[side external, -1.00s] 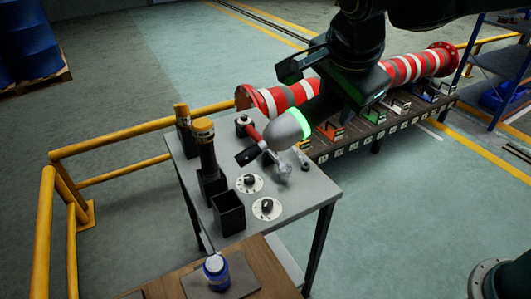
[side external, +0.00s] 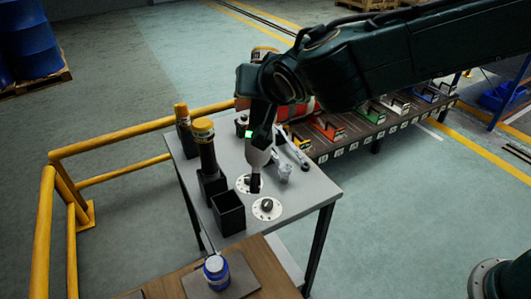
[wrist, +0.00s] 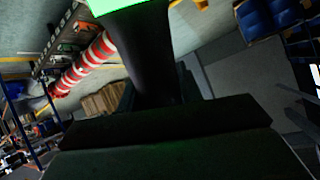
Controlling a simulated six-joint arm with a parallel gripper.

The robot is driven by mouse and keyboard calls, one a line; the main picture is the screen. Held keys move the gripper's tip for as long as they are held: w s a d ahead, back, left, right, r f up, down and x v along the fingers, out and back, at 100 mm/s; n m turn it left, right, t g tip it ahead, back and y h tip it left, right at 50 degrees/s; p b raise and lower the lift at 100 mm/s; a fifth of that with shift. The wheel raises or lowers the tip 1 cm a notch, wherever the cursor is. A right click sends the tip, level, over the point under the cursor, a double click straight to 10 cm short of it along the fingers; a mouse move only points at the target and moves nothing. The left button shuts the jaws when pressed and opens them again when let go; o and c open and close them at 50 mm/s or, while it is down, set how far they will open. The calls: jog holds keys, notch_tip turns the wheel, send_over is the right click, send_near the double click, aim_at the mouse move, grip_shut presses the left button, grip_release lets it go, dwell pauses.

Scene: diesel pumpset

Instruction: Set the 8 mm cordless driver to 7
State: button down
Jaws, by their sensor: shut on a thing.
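My gripper (side external: 262,112) is shut on a cordless driver (side external: 258,152) with a grey housing, a bright green band and a black lower end. The driver points down over the table, its black end at the far white dial (side external: 242,184) and covering part of it. I cannot tell whether it touches the dial's knob. The near white dial (side external: 267,209) with its black knob (side external: 267,204) is uncovered. Marks on both dials are too small to read. In the wrist view the driver's dark body (wrist: 150,60) rises from between the jaws to the green band (wrist: 115,6). No size label is legible.
Two yellow-topped tools (side external: 203,135) stand in black holders on the left of the grey table. An empty square black holder (side external: 228,214) stands nearer. A grey tool (side external: 297,153) lies right of the driver. A blue jar (side external: 215,272) stands on a wooden bench.

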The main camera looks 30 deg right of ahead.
jog(key=w+a+r+n+t+y, duration=0.25)
jog(key=a+n+t+y, duration=0.25)
jog(key=a+n+y, duration=0.35)
jog(key=shift+n+t, duration=0.3)
jog(key=shift+n, duration=0.25)
jog(key=shift+w+a+f, duration=0.1)
jog(key=shift+f, duration=0.85)
jog(key=shift+w+a+f, duration=0.1)
jog(key=shift+w+f, duration=0.05)
jog(key=shift+f, duration=0.85)
jog(key=shift+w+a+f, duration=0.1)
jog(key=shift+f, duration=1.1)
notch_tip(320, 180, down, 12)
jog(key=shift+f, duration=1.25)
dwell(0.6)
jog(key=c, duration=0.9)
grip_release()
jog(key=shift+o, duration=0.2)
